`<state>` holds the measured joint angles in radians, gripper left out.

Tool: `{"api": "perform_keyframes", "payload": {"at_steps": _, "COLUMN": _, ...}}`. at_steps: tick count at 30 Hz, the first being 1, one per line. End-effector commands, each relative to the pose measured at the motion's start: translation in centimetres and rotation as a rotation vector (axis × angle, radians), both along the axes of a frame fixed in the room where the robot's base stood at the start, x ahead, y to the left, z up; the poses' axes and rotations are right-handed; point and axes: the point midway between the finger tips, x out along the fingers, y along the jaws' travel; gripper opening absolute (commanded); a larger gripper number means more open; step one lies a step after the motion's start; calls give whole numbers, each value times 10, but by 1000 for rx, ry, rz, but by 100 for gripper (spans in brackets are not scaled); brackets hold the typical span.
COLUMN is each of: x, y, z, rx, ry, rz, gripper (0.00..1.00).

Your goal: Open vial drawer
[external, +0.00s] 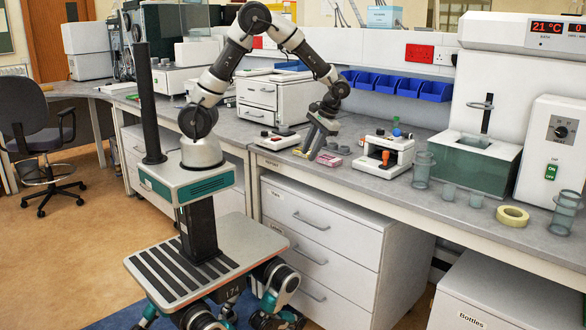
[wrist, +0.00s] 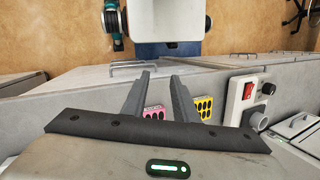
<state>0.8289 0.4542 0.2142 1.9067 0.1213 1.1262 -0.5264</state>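A white drawer unit under the bench (external: 318,232) has several stacked drawers with bar handles, all looking shut. A small two-drawer white cabinet (external: 257,93) on the bench also looks shut. My gripper (external: 307,150) points down over the bench near its front edge, above the drawer unit. In the wrist view my gripper (wrist: 162,76) has its two fingers apart with nothing between the tips. A bar handle (wrist: 133,65) shows just beyond the left finger.
A pink rack (wrist: 153,112) and a yellow rack (wrist: 204,107) lie on the bench near the fingers. A control box with a red switch (wrist: 248,92) is beside them. A white device (external: 384,155) stands right of my gripper. A "Bottles" unit (external: 505,295) is lower right.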

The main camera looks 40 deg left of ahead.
Motion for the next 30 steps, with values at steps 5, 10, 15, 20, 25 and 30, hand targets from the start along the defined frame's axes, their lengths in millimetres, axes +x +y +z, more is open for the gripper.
{"api": "perform_keyframes", "payload": {"at_steps": 5, "x": -34, "y": -48, "z": -100, "rx": 296, "ry": 5, "rz": -207, "gripper": 26}}
{"api": "perform_keyframes", "payload": {"at_steps": 10, "x": -70, "y": -82, "z": -182, "rx": 586, "ry": -114, "rz": -421, "gripper": 26}}
{"api": "perform_keyframes", "payload": {"at_steps": 15, "x": -103, "y": -107, "z": -244, "rx": 817, "ry": -319, "rz": -623, "gripper": 26}}
{"api": "perform_keyframes", "payload": {"at_steps": 20, "x": -122, "y": -121, "z": -275, "rx": 928, "ry": -482, "rz": -746, "gripper": 26}}
{"api": "perform_keyframes", "payload": {"at_steps": 25, "x": -127, "y": -123, "z": -283, "rx": 963, "ry": -547, "rz": -787, "gripper": 26}}
{"api": "perform_keyframes", "payload": {"at_steps": 30, "x": -113, "y": -109, "z": -285, "rx": 966, "ry": -545, "rz": -787, "gripper": 26}}
